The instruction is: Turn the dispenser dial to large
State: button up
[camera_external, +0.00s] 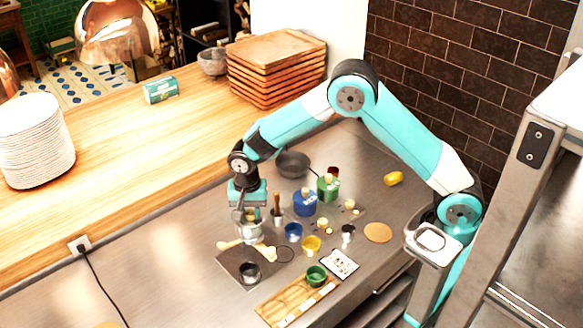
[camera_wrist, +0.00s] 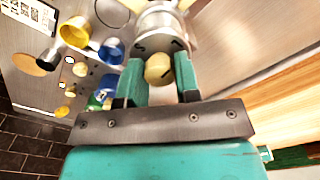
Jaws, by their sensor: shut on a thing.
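The dispenser (camera_external: 249,235) is a small silvery metal cylinder on the steel counter, below my wrist. In the wrist view the dispenser (camera_wrist: 160,22) fills the top centre, with dark marks on its curved surface. Its dial (camera_wrist: 158,69) looks like a rounded tan knob. My gripper (camera_wrist: 160,76) has its two green fingers on either side of the dial and is shut on it. In the external view my gripper (camera_external: 246,212) points down at the dispenser, and the dial is hidden there. I cannot read which size the dial is set to.
A dark mat (camera_external: 232,262) with a small dark cup (camera_external: 250,273) lies in front. Blue (camera_external: 293,231), yellow (camera_external: 311,245) and green (camera_external: 316,275) cups stand close on the right. A wooden tray (camera_external: 278,308) lies at the front. The steel counter is clear to the left.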

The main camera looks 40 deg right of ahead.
aim_at(250, 212)
jog(key=o, duration=0.9)
notch_tip(250, 212, up, 18)
jog(key=b, duration=0.3)
jog(key=shift+f, duration=0.25)
